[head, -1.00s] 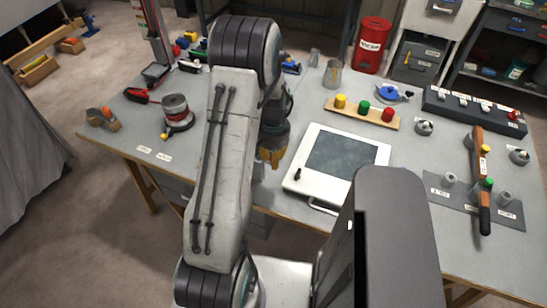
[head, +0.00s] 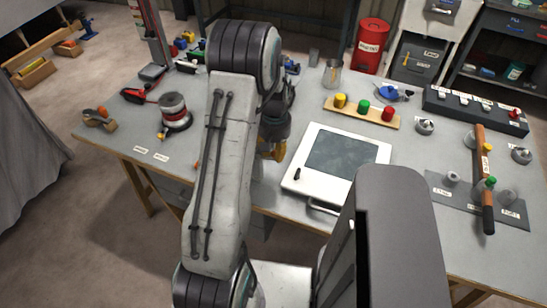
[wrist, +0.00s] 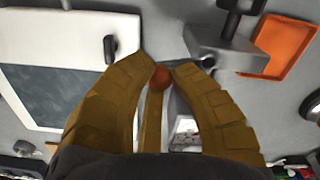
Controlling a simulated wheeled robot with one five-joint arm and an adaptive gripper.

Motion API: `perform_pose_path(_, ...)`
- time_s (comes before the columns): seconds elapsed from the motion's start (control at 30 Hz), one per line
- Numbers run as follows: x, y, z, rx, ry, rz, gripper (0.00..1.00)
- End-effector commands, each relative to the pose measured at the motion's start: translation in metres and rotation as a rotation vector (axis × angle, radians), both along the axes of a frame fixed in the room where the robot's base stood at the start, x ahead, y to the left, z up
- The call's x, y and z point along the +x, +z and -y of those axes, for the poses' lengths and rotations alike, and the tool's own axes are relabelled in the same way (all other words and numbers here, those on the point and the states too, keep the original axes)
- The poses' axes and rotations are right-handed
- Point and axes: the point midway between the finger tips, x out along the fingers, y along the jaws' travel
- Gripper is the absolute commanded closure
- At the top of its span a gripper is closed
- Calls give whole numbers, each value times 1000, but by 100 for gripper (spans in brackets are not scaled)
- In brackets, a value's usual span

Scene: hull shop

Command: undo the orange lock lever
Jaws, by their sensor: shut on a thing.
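My gripper (head: 271,155) is low over the bench, left of the white framed panel (head: 298,180) in the head view. In the wrist view its golden fingers (wrist: 161,72) are closed around a small orange-red knob (wrist: 161,78), which I take to be the end of the lock lever. The fingers hide most of the lever. A grey block (wrist: 225,55) with a dark upright part stands just right of the fingertips, and whether the lever joins it I cannot tell.
An orange tray (wrist: 285,48) lies right of the grey block in the wrist view. The white panel with its dark handle (wrist: 110,48) is close on the left. A red-and-white reel (head: 174,110) stands left of my arm. The bench's front edge is near.

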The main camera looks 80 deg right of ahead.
Motion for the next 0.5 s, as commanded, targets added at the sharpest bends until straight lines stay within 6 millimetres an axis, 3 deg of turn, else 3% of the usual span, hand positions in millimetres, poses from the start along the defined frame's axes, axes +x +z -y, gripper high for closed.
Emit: perform_pose_path(0.5,5,-4,20,6,424,1,100)
